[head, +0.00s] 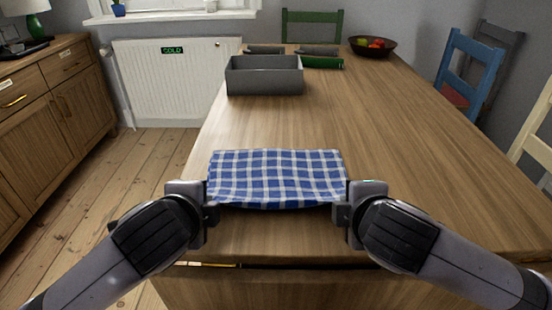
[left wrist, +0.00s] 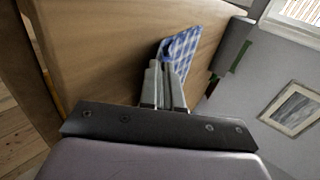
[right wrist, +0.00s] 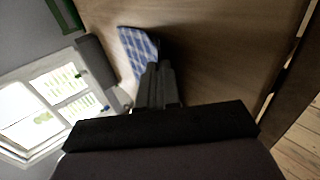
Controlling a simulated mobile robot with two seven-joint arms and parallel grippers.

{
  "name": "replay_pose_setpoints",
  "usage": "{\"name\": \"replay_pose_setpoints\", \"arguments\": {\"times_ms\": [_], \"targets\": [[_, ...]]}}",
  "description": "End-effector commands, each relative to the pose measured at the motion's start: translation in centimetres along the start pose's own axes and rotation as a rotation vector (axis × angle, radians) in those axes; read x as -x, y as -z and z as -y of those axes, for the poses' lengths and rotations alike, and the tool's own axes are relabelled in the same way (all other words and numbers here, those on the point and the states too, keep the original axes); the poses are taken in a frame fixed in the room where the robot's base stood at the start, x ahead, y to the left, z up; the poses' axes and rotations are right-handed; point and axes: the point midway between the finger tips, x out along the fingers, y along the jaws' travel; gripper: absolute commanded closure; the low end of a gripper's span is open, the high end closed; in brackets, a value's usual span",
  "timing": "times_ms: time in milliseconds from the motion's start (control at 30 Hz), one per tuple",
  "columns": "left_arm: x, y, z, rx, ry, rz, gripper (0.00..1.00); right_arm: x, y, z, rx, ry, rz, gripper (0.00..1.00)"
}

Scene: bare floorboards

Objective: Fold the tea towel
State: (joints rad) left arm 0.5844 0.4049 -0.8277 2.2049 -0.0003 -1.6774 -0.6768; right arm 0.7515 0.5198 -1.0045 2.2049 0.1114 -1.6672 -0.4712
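The blue-and-white checked tea towel (head: 276,176) lies spread as a wide rectangle near the front of the wooden table. Its near edge sags a little between my grippers, with a dark shadow under it. My left gripper (head: 211,205) is at the near left corner, and my right gripper (head: 342,205) is at the near right corner. In the left wrist view the fingers (left wrist: 164,72) are close together on the towel's edge (left wrist: 183,45). In the right wrist view the fingers (right wrist: 156,75) are likewise closed at the cloth (right wrist: 138,48). The pinched corners are mostly hidden.
A grey open box (head: 264,80) stands farther back on the table (head: 400,140). Behind it are dark grey items and a green item (head: 322,62). A fruit bowl (head: 372,46) is at the far right. The table between towel and box is clear.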

Motion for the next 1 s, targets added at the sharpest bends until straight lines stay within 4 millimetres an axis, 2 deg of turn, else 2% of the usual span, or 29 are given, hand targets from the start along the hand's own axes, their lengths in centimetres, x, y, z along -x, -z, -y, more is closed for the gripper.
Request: {"name": "replay_pose_setpoints", "arguments": {"times_ms": [367,467,500,533,867,1000], "targets": [[-0.02,-0.01,-0.41,-0.001,0.019,0.000,1.00,-0.02,0.00,0.43,0.000,-0.019,-0.001,1.00],[-0.03,-0.01,-0.41,-0.001,0.019,0.000,0.71,-0.03,-0.01,0.43,0.000,-0.019,0.000,0.71],[-0.03,-0.01,-0.41,-0.001,0.019,0.000,0.58,-0.03,-0.01,0.43,0.000,-0.019,0.000,0.58],[-0.03,-0.01,-0.41,-0.001,0.019,0.000,0.53,-0.04,-0.01,0.43,0.000,-0.019,0.000,0.53],[-0.03,0.00,-0.40,-0.001,0.018,0.000,0.53,-0.03,0.00,0.41,0.000,-0.018,0.000,0.53],[0.74,0.07,0.28,0.001,0.021,-0.003,0.53,0.74,0.07,-0.29,-0.001,-0.022,-0.003,0.53]]}}
